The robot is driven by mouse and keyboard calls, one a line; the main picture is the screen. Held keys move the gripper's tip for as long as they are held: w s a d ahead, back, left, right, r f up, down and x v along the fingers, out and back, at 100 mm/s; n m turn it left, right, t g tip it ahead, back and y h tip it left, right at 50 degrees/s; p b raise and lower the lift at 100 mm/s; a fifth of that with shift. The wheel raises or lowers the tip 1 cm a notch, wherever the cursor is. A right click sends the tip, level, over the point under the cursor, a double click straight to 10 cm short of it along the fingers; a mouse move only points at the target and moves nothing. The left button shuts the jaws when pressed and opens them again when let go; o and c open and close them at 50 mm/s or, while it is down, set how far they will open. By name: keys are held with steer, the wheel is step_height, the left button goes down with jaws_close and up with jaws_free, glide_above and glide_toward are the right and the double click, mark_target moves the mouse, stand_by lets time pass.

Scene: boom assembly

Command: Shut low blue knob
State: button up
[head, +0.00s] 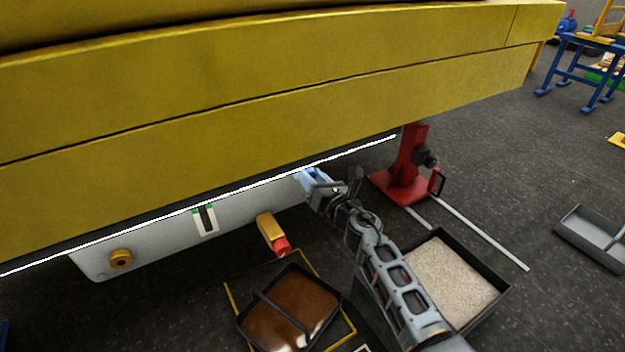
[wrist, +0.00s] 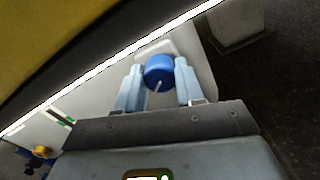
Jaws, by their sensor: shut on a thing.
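The low blue knob (wrist: 158,72) sits on the grey panel under the yellow boom, with a pale line on its face. My gripper (wrist: 158,88) has its two light blue fingers on either side of the knob, shut on it. In the head view my gripper (head: 312,180) reaches the right end of the grey panel (head: 240,212), just below the boom. The knob is hidden behind the fingers there.
The yellow boom (head: 270,100) hangs close above my gripper. A red stand (head: 405,165) is just right of it. A yellow handle with a red end (head: 272,235) hangs left. Trays of brown liquid (head: 290,305) and pale grit (head: 450,275) lie on the floor below.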

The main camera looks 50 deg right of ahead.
steer(key=shift+f+n, duration=0.15)
steer(key=shift+n, duration=0.65)
steer(key=o, duration=1)
steer(key=shift+o, duration=0.2)
steer(key=v, duration=0.7)
steer(key=shift+s+a, duration=0.2)
steer(key=shift+s, duration=0.2)
